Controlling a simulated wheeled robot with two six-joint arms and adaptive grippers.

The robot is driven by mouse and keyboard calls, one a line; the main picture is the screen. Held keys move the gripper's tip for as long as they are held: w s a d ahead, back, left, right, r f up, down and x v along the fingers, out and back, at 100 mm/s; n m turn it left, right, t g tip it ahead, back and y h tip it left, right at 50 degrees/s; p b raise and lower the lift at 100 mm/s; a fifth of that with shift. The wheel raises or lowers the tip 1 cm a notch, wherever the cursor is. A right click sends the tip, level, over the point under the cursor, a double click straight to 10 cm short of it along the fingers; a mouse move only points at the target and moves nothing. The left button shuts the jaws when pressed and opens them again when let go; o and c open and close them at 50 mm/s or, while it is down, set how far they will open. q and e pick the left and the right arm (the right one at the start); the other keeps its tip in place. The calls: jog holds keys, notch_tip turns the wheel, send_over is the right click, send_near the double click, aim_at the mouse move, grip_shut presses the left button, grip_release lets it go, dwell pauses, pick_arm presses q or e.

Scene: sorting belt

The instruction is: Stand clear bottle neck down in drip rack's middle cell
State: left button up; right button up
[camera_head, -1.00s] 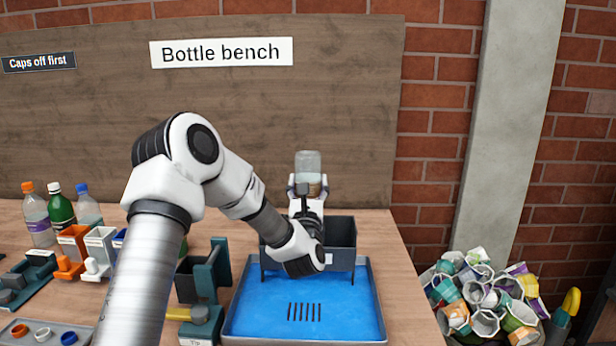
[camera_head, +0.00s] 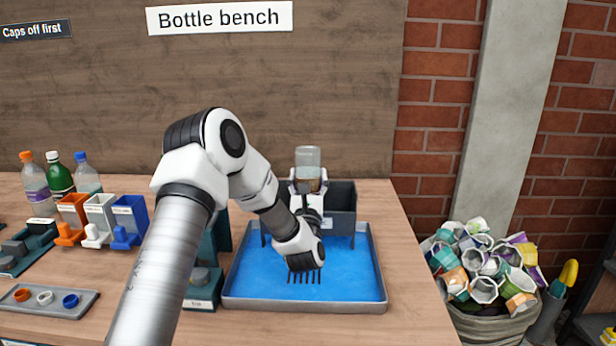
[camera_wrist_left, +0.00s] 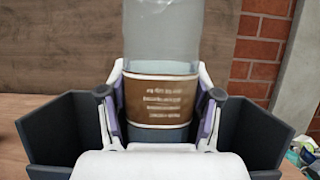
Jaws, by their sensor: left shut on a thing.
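My left gripper (camera_head: 308,187) is shut on the clear bottle (camera_head: 308,158), around its brown label. The bottle is upright in line, its broad clear end up; its neck is hidden below the gripper. In the left wrist view the bottle (camera_wrist_left: 162,35) stands between the fingers (camera_wrist_left: 160,98). The dark grey drip rack (camera_head: 342,198) stands at the back of the blue tray (camera_head: 345,275). The bottle is over the rack's middle part, with rack walls (camera_wrist_left: 62,125) on both sides. Whether its lower end touches the rack is hidden. My right gripper is not in view.
Left of my arm stand several capped bottles (camera_head: 60,180), orange, white and blue bins (camera_head: 130,215) and a grey tray of caps (camera_head: 45,302). A basket of crushed containers (camera_head: 485,265) stands right of the bench. The bench right of the blue tray is clear.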

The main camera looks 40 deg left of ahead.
pick_arm(q)
notch_tip(320, 180, down, 2)
jog(key=shift+s, duration=0.1)
jog(key=o, duration=1)
jog(key=shift+o, duration=0.3)
jog(key=r+v, duration=0.1)
jog(key=v, duration=0.5)
jog(key=shift+d, duration=0.3)
jog(key=shift+s+d, duration=0.15)
jog(key=shift+s, duration=0.25)
jog(key=shift+r, duration=0.15)
